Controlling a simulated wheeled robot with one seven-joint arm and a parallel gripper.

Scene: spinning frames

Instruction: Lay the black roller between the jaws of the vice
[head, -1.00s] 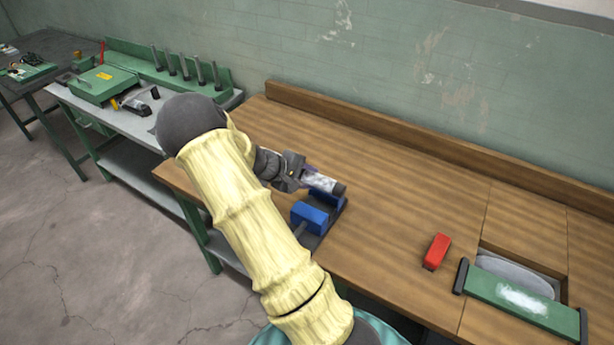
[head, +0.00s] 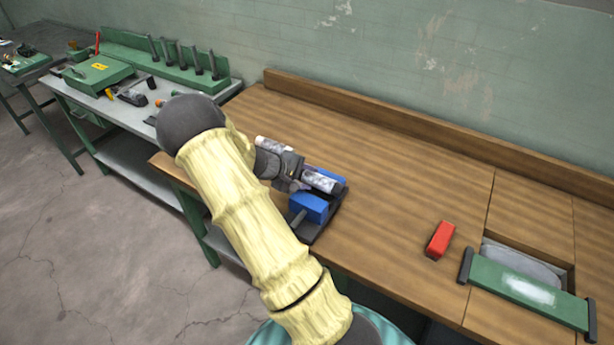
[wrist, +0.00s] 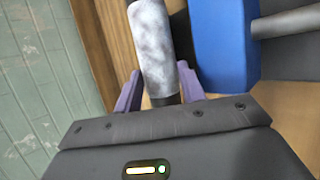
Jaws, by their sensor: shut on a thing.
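The roller (head: 321,181), mottled grey with a dark end, is held in my gripper (head: 298,184) over the vice. In the wrist view the roller (wrist: 154,50) points away from me, its black near end between the purple fingers (wrist: 160,92). The vice has a blue front jaw (head: 308,208) with a screw and a blue back jaw (head: 335,176), partly hidden by the roller. In the wrist view the front jaw (wrist: 222,42) stands just right of the roller. I cannot tell how high the roller is above the jaws.
A second pale and dark cylinder (head: 274,145) shows behind my gripper, partly hidden. A red block (head: 440,240) and a green-barred recess (head: 525,292) lie to the right. A side bench (head: 110,112) with a green box stands at the left. The wooden bench (head: 400,170) behind the vice is clear.

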